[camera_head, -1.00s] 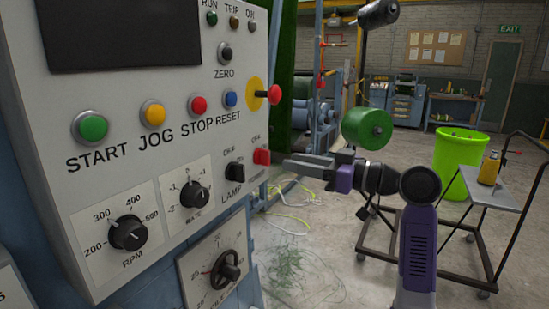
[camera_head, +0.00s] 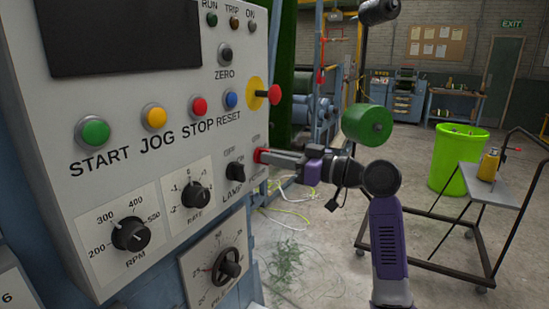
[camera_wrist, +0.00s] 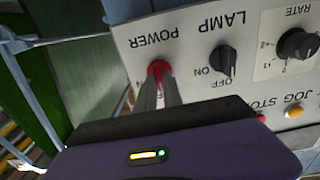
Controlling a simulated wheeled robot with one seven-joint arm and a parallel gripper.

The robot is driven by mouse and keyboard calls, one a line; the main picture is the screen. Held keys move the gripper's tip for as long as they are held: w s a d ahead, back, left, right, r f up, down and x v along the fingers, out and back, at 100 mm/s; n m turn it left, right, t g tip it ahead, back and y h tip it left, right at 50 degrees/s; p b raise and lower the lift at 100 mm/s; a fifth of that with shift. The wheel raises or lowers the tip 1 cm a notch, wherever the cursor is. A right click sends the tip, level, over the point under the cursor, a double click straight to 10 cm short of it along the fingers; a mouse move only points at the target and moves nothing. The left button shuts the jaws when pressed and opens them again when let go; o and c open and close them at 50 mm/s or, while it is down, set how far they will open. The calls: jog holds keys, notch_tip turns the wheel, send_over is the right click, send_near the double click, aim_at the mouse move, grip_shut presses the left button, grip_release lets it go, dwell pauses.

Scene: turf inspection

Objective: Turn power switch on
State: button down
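The power switch is a red knob (camera_head: 259,155) at the lower right of the grey control panel (camera_head: 130,95). In the wrist view the red knob (camera_wrist: 158,68) sits under the word POWER, which appears upside down. My gripper (camera_head: 268,156) reaches it from the right, with its fingertips at the knob. In the wrist view my gripper's fingers (camera_wrist: 160,85) lie on either side of the knob, with red between them. Whether they press on it is unclear. The fingers hide part of the knob and its position marks.
The lamp knob (camera_head: 236,172) is just left of the power switch. A red knob on a yellow disc (camera_head: 256,92) sticks out above it. A green roll (camera_head: 367,125) is behind my arm. A trolley (camera_head: 480,185) and green bin (camera_head: 458,155) stand on the right.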

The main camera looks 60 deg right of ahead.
dwell(0.4)
jog(key=shift+d+f+m+p, duration=0.15)
jog(key=shift+m+p, duration=3.45)
jog(key=shift+m, duration=0.9)
jog(key=shift+d+f+m+p, duration=0.1)
jog(key=shift+m+p, duration=3.45)
jog(key=shift+m, duration=0.95)
jog(key=c, duration=1.5)
grip_release()
